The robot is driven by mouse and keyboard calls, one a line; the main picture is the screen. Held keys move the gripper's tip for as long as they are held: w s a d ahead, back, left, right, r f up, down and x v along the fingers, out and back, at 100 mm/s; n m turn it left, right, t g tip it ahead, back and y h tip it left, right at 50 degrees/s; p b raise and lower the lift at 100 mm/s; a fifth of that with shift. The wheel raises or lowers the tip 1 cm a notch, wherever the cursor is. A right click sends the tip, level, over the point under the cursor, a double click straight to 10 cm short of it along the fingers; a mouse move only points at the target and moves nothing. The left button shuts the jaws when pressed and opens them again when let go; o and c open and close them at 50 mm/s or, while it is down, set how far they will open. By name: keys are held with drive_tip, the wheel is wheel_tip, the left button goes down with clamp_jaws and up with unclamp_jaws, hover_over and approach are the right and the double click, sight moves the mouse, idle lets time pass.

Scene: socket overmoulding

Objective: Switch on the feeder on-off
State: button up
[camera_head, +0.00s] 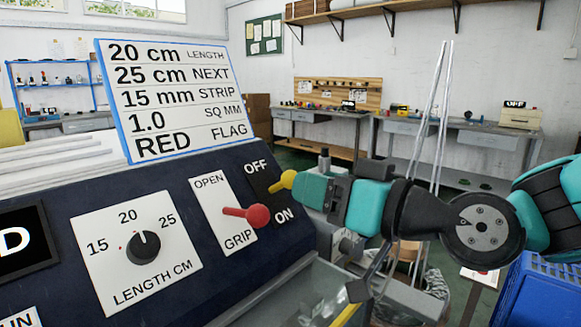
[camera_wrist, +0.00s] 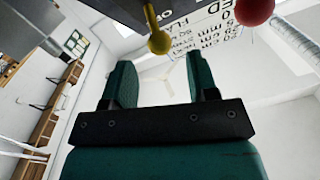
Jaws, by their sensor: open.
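The feeder on-off is a yellow-knobbed lever (camera_head: 287,180) on a black plate marked OFF above and ON below, at the right end of the dark blue panel. Its knob sticks out between the two words, and I cannot tell which one it is set to. My gripper (camera_head: 298,187) is just right of the knob in the head view, with teal fingers pointing at it. In the wrist view the yellow knob (camera_wrist: 159,42) is just beyond the open fingertips (camera_wrist: 158,66), roughly centred between them. The gripper holds nothing.
A red-knobbed OPEN/GRIP lever (camera_head: 257,215) stands just left of the yellow one; it also shows in the wrist view (camera_wrist: 253,10). A length dial (camera_head: 144,247) is further left. A sign board (camera_head: 178,95) stands behind the panel. A blue crate (camera_head: 540,290) is at lower right.

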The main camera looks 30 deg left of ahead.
sight(290, 188)
drive_tip(key=a, duration=0.2)
drive_tip(key=w+a+p, duration=0.1)
drive_tip(key=a, duration=0.2)
drive_tip(key=shift+a, duration=0.15)
